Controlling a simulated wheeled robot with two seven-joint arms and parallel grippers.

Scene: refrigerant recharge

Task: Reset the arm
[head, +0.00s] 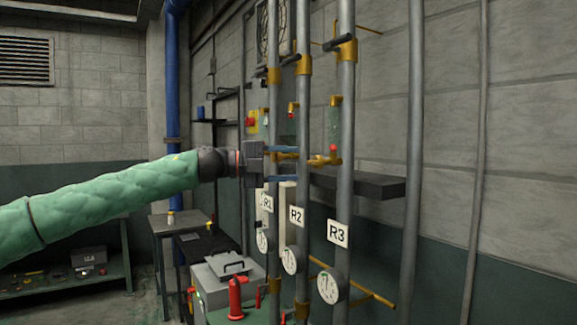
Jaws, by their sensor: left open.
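My left arm, in a green padded sleeve, reaches in from the left. Its dark gripper (289,165) is open, with two blue fingers spread one above the other and pointing right. Nothing shows held between them. The fingers are partly hidden by the pipe labelled R1 (273,110) and end near the pipe labelled R2 (303,120). Whether they touch either pipe I cannot tell. A brass fitting with a red knob (325,160) lies just right of the fingertips, by the pipe labelled R3 (345,110). My right gripper is not in view.
Round gauges (331,287) hang low on the pipes. A dark shelf (365,186) juts from the wall behind. A grey case (222,277) and a red bottle (237,298) stand below the gripper. A green workbench (110,275) stands at the left.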

